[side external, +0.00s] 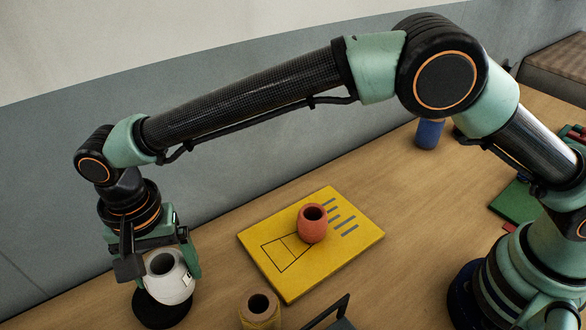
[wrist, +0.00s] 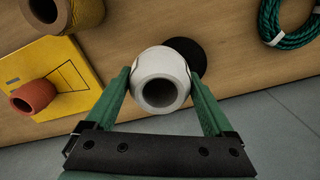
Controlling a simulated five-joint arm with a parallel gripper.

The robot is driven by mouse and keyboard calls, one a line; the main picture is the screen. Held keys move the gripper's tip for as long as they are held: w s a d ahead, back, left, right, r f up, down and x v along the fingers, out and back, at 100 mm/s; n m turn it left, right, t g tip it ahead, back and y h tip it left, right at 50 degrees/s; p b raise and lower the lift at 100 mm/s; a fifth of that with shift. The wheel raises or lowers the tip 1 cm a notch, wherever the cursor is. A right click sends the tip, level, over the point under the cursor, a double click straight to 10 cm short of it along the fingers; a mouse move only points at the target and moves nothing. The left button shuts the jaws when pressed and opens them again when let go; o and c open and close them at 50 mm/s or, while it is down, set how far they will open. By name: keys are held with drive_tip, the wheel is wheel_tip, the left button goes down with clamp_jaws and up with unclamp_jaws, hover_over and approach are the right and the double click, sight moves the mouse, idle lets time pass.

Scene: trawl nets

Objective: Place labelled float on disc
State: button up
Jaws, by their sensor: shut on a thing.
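My gripper (side external: 160,262) is shut on a white float (side external: 168,284) with a wide dark hole through it. A small label mark shows on the float's right side in the side view. In the wrist view my gripper (wrist: 160,76) has its green fingers on either side of the float (wrist: 160,66). The black disc (side external: 160,316) lies on the table below the float, partly hidden by it. It also shows behind the float in the wrist view (wrist: 194,52). I cannot tell whether the float touches the disc.
A red float (side external: 313,226) stands on a yellow board (side external: 350,250) with printed marks. A yellow twine spool (side external: 260,310) stands near the front. A blue object (side external: 429,134) is further back. A coil of green rope (wrist: 288,24) lies right of the disc in the wrist view.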

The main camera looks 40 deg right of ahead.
drive_tip(key=shift+f, duration=1.65)
drive_tip(key=shift+f, duration=0.1)
drive_tip(key=o, duration=1.2)
